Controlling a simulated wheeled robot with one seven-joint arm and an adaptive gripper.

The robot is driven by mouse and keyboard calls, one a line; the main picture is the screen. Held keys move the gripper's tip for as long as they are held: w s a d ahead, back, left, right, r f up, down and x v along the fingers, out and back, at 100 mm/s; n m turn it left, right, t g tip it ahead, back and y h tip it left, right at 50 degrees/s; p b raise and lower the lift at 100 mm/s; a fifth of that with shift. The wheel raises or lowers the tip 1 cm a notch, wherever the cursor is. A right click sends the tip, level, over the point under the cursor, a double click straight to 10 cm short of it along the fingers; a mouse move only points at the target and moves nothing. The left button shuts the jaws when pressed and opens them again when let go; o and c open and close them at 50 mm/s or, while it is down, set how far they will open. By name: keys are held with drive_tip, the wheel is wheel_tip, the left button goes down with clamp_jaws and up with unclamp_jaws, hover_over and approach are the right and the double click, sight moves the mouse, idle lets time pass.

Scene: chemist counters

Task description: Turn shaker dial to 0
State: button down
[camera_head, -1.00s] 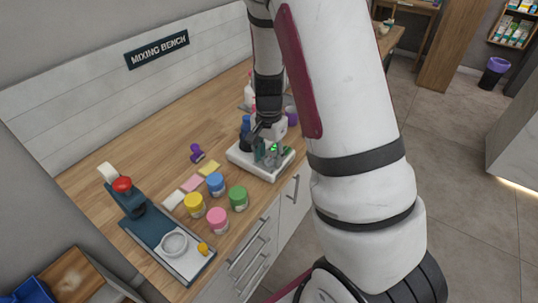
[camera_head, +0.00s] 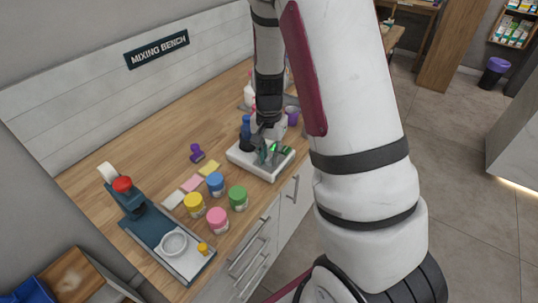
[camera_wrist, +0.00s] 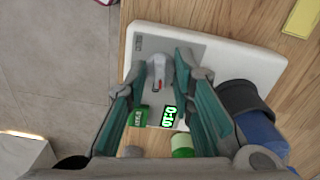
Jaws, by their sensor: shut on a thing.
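The shaker is a white, flat-based device (camera_head: 240,157) on the wooden bench; in the wrist view its pale base (camera_wrist: 225,55) fills the upper middle. Its grey dial (camera_wrist: 158,70) with a red mark shows between my fingertips. My gripper (camera_wrist: 161,65) is shut on the dial, one teal-padded finger on each side. A lit display with green-edged digits (camera_wrist: 169,116) and a green labelled panel (camera_wrist: 140,116) lie below the dial. The digits are too small to read surely. In the head view my gripper (camera_head: 266,145) is over the shaker, and the dial is hidden.
A dark-capped blue bottle (camera_wrist: 262,130) stands close to my right finger. Yellow (camera_head: 194,205), blue (camera_head: 215,184), pink (camera_head: 217,220) and green (camera_head: 238,197) jars stand left of the shaker. A press-like device (camera_head: 150,225) is farther left.

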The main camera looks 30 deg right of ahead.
drive_tip(key=n, duration=0.3)
drive_tip(key=shift+n, duration=0.3)
drive_tip(key=n, duration=0.4)
drive_tip(key=shift+n+p, duration=0.3)
drive_tip(key=shift+p, duration=0.05)
drive_tip(key=n+p, duration=0.1)
drive_tip(key=n, duration=0.3)
drive_tip(key=shift+n+p, duration=0.5)
drive_tip(key=shift+n, duration=1.2)
drive_tip(key=c, duration=1.3)
unclamp_jaws()
drive_tip(key=shift+c, duration=0.2)
